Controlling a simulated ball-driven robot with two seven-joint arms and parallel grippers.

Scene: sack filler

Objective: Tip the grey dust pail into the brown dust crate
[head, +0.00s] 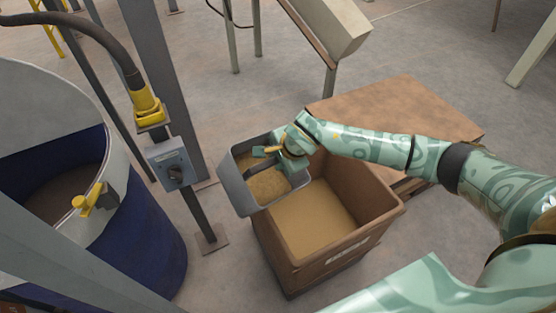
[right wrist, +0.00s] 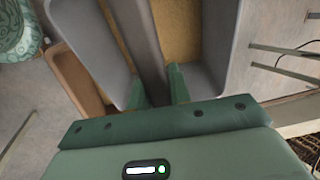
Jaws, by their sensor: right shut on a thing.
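The grey dust pail (head: 237,188) hangs above the far left corner of the brown dust crate (head: 357,253), partly over the crate and partly past its left side. Tan dust lies inside the pail, and I cannot tell exactly how far it is tilted. My right gripper (head: 268,151) is shut on the pail's grey handle bar. In the right wrist view the bar (right wrist: 142,45) runs between the fingers, with dust on its right side. The crate is open on top and holds tan dust. The left gripper is not in view.
A blue drum (head: 150,245) with a pale rim stands at the left. A grey post with a switch box (head: 171,163) stands between it and the pail. A flat brown board (head: 420,105) lies behind the crate.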

